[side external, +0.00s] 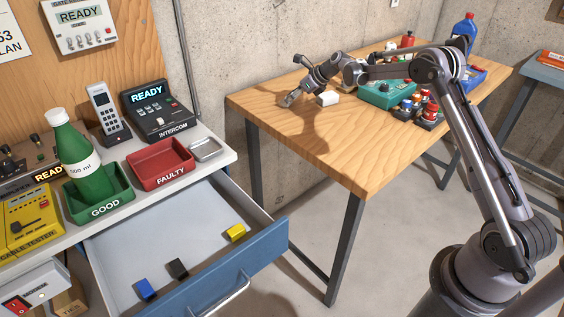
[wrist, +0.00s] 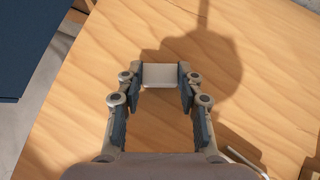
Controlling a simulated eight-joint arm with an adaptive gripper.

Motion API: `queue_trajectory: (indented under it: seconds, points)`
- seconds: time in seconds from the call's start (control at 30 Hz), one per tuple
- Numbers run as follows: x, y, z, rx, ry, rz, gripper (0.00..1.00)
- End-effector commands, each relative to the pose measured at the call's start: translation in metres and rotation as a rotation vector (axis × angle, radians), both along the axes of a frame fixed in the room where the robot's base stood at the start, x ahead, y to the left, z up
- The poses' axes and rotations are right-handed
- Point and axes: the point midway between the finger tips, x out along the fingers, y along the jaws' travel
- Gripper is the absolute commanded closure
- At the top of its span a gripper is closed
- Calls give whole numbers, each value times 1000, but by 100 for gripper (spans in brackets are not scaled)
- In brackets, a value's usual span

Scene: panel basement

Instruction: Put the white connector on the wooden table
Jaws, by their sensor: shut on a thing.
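The white connector (wrist: 160,76) sits between the two fingertips of my gripper (wrist: 158,84) in the wrist view, with a finger pad against each side. The wooden table (wrist: 75,120) lies beneath it. In the side view my gripper (side external: 288,101) is low over the left part of the wooden table (side external: 330,145). The held connector is hard to make out there, and I cannot tell whether it touches the tabletop.
A white block (side external: 328,98) lies on the table right of my gripper. An open drawer (side external: 190,240) holds yellow, black and blue blocks. The table's front is clear.

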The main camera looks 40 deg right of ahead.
Motion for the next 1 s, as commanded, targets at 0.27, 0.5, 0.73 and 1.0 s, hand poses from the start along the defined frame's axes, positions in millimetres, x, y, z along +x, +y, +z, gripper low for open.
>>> queue_trajectory:
  seconds: [0.27,0.5,0.73,1.0]
  points:
    - [0,0,-2,0,0,0,46]
    - [0,0,-2,0,0,0,41]
    - [-3,-2,4,0,0,-1,41]
    - [-31,-14,34,1,0,-2,41]
